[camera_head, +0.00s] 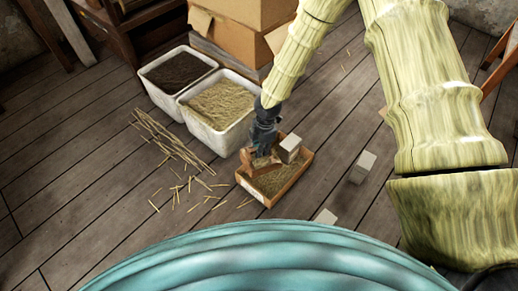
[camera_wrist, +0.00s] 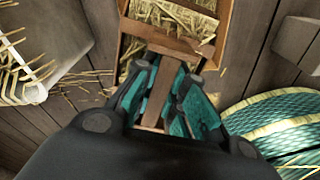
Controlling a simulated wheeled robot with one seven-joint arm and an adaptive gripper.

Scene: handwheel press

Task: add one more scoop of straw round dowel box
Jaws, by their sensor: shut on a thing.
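A low wooden box (camera_head: 283,192) with straw in it stands on the floor at the middle of the head view. My gripper (camera_head: 265,146) is over its back left part. In the wrist view my gripper (camera_wrist: 165,95) is shut on the wooden handle (camera_wrist: 168,75) of a scoop. The scoop (camera_wrist: 172,42) points away from my fingers and is at the box, with straw (camera_wrist: 200,18) showing around it; how much straw it holds is unclear. A straw-filled white bin (camera_head: 222,138) stands behind and left of the box. No dowel can be made out.
A white bin of dark material (camera_head: 152,92) adjoins the straw bin. Loose straw and long stalks (camera_head: 170,138) lie left of the box. A grey block (camera_head: 290,148) is at the box's back right; others (camera_head: 361,168) stand on the floor. Cardboard boxes (camera_head: 232,35) are stacked behind.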

